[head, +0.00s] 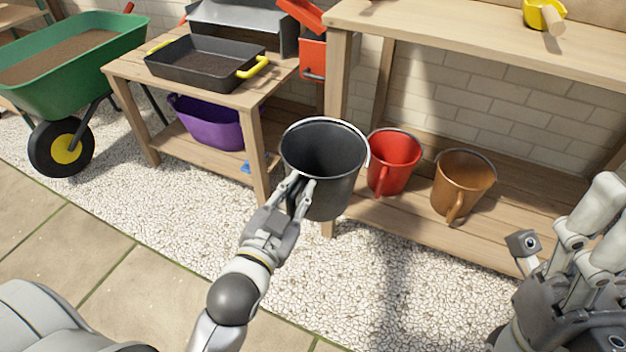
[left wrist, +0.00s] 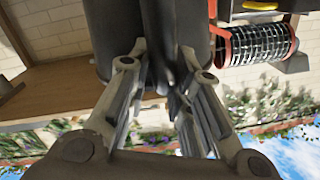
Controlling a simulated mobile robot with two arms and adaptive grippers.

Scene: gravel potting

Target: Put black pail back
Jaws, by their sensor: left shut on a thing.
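The black pail (head: 322,155) is in the middle of the head view, upright or slightly tilted, with its open top showing and a thin wire handle along its rim. My left gripper (head: 300,190) is shut on the near side of the pail, seemingly on its handle. The pail looks held in front of the bench, left of the red pail. In the left wrist view the dark pail (left wrist: 110,30) fills the top middle, between and beyond the fingers (left wrist: 158,75). My right gripper (head: 600,215) is at the right edge, away from the pails; its fingers are partly cut off.
A red pail (head: 394,160) and a brown pail (head: 463,185) stand on the lower shelf (head: 480,237) of the right bench. The left bench holds a black tray (head: 205,65) above a purple tub (head: 208,122). A green wheelbarrow (head: 70,65) stands at far left.

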